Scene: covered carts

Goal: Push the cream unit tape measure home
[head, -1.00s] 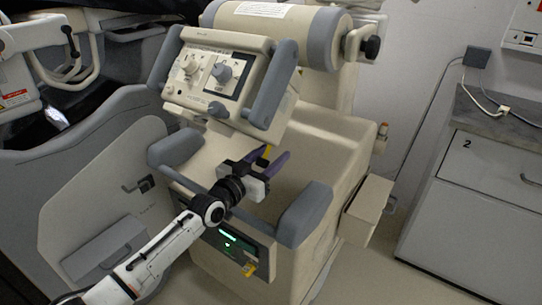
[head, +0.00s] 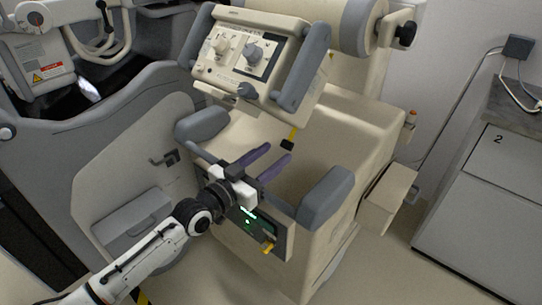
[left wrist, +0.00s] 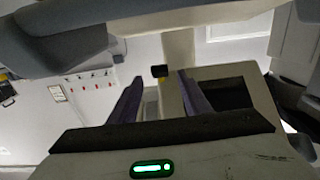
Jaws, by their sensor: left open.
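The cream unit (head: 345,120) stands in the middle of the head view, with a control panel (head: 248,50) on top. A short yellow tape with a black end (head: 290,139), which looks like the tape measure, sticks out below the panel. My left gripper (head: 279,153) has two purple fingers, spread apart and empty. Their tips are just short of the black end, slightly below it in the picture. In the left wrist view a black block (left wrist: 160,71) shows between and beyond the fingertips, with a little yellow below it. I cannot tell whether anything touches. My right gripper is out of view.
Grey padded handles (head: 326,196) flank the unit's front. A drawer cabinet (head: 480,210) stands at right, with clear floor between.

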